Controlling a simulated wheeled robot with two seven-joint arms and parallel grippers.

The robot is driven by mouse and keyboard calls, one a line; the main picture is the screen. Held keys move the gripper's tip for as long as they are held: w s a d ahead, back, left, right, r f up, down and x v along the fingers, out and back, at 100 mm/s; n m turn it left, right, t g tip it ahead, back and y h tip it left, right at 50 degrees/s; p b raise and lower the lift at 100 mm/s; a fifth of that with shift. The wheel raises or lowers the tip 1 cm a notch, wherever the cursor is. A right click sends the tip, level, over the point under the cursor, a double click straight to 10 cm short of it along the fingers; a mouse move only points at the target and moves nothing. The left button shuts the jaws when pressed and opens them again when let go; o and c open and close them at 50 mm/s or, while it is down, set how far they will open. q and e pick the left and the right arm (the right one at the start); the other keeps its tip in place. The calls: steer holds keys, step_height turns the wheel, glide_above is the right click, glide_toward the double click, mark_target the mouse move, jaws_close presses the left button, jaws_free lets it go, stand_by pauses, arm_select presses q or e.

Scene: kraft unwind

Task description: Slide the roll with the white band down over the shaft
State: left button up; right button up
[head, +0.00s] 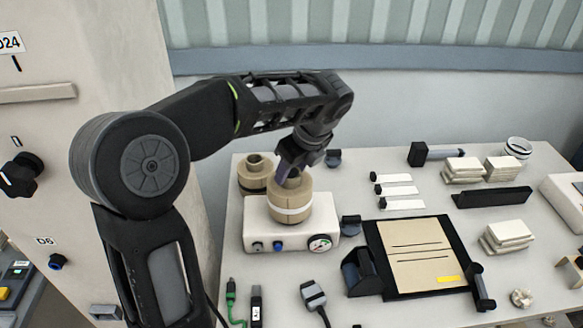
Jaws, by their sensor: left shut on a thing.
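The kraft-brown roll with the white band (290,212) is upright over the white base unit (262,231), which has knobs and a gauge on its front. My left gripper (289,181) reaches down from above and is shut on this roll at its narrower top. The shaft does not show, so I cannot tell how far the roll is around it. I also cannot tell whether the roll's underside touches the base unit. A second brown roll (252,181), with no white band in sight, stands behind to the left. My right gripper is out of view.
A black-framed tray (372,238) with a brown sheet lies right of the base unit. Cables and connectors (314,294) lie in front. Several white stacked blocks and a black bar (492,197) are at the right. A grey cabinet (100,55) stands at the left.

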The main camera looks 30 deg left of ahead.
arm_select(q)
steer(key=shift+f, duration=0.3)
stand_by(0.7)
steer(key=o, duration=1.4)
steer(key=shift+o, duration=0.2)
steer(key=shift+f, duration=0.1)
steer(key=v, duration=0.5)
steer(key=shift+d+b, duration=0.15)
steer(key=shift+b, duration=0.25)
steer(key=p+v, duration=0.2)
steer(key=shift+s+r, duration=0.1)
steer(key=shift+r, duration=0.3)
